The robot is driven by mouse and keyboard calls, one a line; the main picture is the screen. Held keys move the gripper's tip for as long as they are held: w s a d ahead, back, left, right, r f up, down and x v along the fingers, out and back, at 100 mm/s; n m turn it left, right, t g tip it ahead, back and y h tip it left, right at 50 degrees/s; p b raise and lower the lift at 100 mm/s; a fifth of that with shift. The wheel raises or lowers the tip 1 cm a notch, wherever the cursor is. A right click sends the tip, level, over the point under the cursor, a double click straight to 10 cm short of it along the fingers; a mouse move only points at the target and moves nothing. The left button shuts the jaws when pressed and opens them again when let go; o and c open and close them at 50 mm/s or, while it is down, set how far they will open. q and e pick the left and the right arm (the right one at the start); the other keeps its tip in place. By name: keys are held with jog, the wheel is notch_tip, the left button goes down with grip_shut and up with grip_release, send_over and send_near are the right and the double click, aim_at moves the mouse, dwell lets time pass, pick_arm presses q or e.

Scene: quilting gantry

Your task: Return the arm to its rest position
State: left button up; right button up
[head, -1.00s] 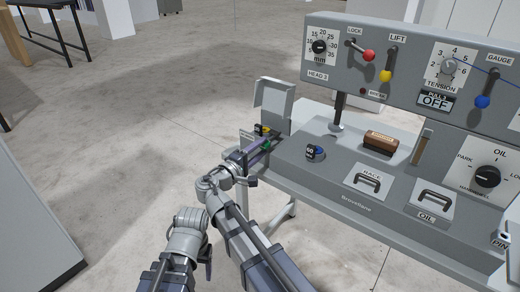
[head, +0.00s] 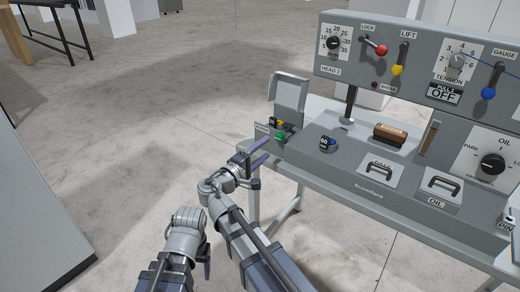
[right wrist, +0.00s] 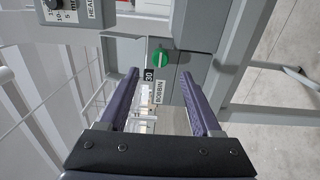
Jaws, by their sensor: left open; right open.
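My right gripper (head: 252,155) is open and empty beside the left end of the grey machine (head: 345,180). In the right wrist view its two purple fingers (right wrist: 158,74) stand apart, with a green knob (right wrist: 158,57) and a BOBBIN label (right wrist: 158,92) seen beyond the gap. The green knob also shows in the head view (head: 280,135), just beyond the fingertips and apart from them. My left gripper (head: 207,262) is low at the left, beside the right arm; its fingers are mostly hidden.
A raised grey cover (head: 290,95) stands at the machine's left end. A blue-and-black spool (head: 328,144) and a brown brush (head: 390,133) sit on the machine top. A grey cabinet (head: 35,220) is at left. Open floor (head: 150,150) lies between.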

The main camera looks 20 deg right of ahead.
jog(key=s+d+f+m+g+y, duration=0.25)
jog(key=s+f+g+y, duration=0.2)
jog(key=f, duration=0.45)
jog(key=s+d+f+m+g+y, duration=0.2)
jog(key=s+f+m+g+y, duration=0.15)
jog(key=s+f, duration=0.35)
jog(key=s+a+f+n+g+y, duration=0.1)
jog(key=s+a+f+g+y, duration=0.15)
jog(key=s+a, duration=0.45)
jog(key=s+a+f+n+g+y, duration=0.1)
jog(key=s+a+f+y, duration=0.2)
jog(key=a, duration=0.8)
pick_arm(q)
notch_tip(320, 180, up, 12)
jog(key=p, duration=1.2)
jog(key=shift+a, duration=0.35)
pick_arm(e)
notch_tip(320, 180, up, 12)
jog(key=shift+s+a, duration=0.2)
pick_arm(q)
jog(key=shift+s, duration=0.1)
jog(key=shift+c, duration=0.2)
pick_arm(e)
jog(key=shift+f+h, duration=0.15)
jog(key=shift+h, duration=0.1)
jog(key=shift+c, duration=0.2)
